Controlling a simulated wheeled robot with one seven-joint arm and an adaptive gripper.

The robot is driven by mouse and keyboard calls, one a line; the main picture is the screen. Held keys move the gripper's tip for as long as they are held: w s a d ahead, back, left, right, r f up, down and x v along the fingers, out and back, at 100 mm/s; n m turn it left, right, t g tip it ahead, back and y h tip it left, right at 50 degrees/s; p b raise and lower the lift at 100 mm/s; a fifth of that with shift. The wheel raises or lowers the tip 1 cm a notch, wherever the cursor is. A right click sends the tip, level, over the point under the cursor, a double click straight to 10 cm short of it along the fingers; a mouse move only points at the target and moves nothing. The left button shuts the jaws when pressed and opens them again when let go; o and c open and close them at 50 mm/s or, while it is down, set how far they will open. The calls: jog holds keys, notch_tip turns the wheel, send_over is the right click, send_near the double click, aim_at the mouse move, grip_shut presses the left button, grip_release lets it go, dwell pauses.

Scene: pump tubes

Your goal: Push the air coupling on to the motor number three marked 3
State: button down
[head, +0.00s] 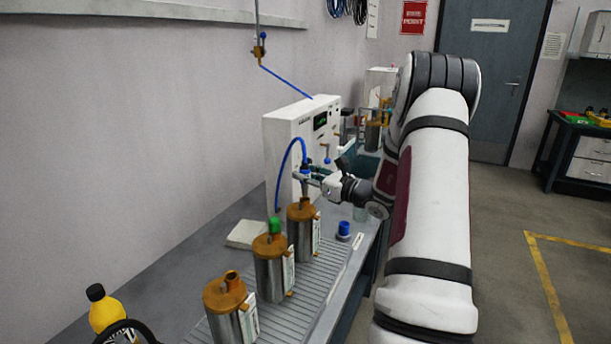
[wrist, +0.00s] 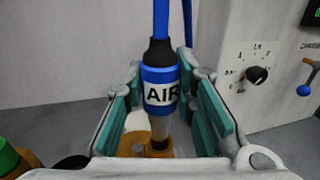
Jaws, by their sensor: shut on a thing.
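The blue air coupling (wrist: 160,88), lettered AIR, stands upright between the teal pads of my gripper (wrist: 165,100) in the wrist view. My gripper is shut on it. A blue hose leaves its top, and its pale metal lower end points down at a brown port below. In the head view my gripper (head: 312,176) is above the farthest of three steel motors with brown tops (head: 303,232). I cannot tell whether the coupling's end touches the port. The middle motor (head: 273,268) has a green cap, and the nearest motor (head: 231,308) has an open port. No number is readable.
A white control box (head: 290,135) with a dial (wrist: 257,75) stands behind the motors; the blue hose (head: 281,165) arcs beside it. A blue cap (head: 343,230) lies on the bench to the right. A yellow bottle (head: 104,309) stands near left. The wall bounds the left side.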

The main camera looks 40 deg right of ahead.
aim_at(306, 185)
jog(key=shift+f+b, duration=1.05)
jog(key=shift+f, duration=0.75)
jog(key=c, duration=1.2)
grip_release()
jog(key=shift+c, duration=0.2)
jog(key=shift+s, duration=0.1)
jog(key=s+d, duration=0.1)
jog(key=s, duration=1)
jog(key=shift+s+d, duration=0.15)
jog(key=shift+s, duration=0.25)
